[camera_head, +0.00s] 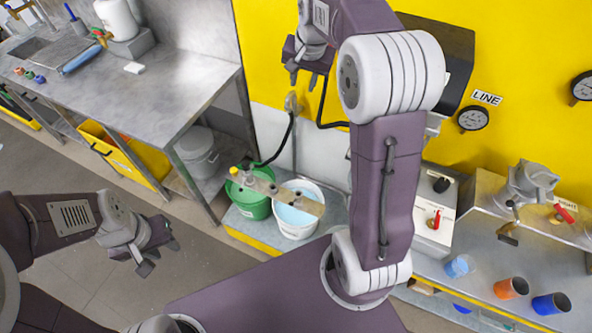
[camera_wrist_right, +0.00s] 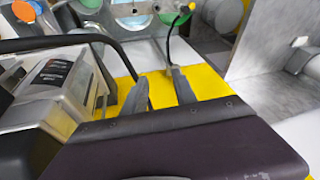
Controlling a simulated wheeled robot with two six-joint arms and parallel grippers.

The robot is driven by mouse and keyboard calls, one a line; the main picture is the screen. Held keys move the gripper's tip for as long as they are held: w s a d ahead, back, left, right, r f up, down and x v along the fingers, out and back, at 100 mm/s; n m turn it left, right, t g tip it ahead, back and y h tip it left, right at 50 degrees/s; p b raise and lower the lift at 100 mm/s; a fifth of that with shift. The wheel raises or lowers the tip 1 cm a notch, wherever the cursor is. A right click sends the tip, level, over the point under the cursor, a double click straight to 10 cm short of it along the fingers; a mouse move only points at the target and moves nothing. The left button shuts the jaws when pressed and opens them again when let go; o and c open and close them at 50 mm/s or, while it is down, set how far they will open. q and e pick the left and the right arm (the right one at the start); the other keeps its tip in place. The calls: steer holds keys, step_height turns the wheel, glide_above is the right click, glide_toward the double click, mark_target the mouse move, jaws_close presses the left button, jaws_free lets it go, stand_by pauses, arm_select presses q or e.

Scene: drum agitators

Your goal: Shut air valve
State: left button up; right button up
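A small metal wall fitting (camera_head: 292,102) with a black hose sits on the lower edge of the yellow wall. It looks like the air valve, but its handle position is too small to tell. My right gripper (camera_head: 303,80) is just above it in the head view, fingers apart and seemingly empty. In the right wrist view my right gripper (camera_wrist_right: 160,88) also shows its two fingers spread, with yellow wall between them. The hose (camera_wrist_right: 171,45) runs down to the right finger there, and its wall end is hidden. My left gripper (camera_head: 158,256) is open and empty over the floor.
A steel bench (camera_head: 150,90) is at left. A grey control box (camera_head: 437,205) with a red handle and several cups are at right.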

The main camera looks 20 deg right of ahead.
steer(key=s+a+f+n+g+b, duration=0.1)
steer(key=s+a+f+n+b, duration=0.1)
steer(key=s+f, duration=0.4)
steer(key=s+a+f+n+g+b, duration=0.1)
steer(key=s+a+f+b, duration=0.3)
steer(key=f, duration=0.6)
steer(key=s+a+n, duration=0.1)
steer(key=s+a, duration=0.1)
steer(key=s, duration=0.1)
steer(key=shift+f+y, duration=0.3)
steer(key=shift+y, duration=0.1)
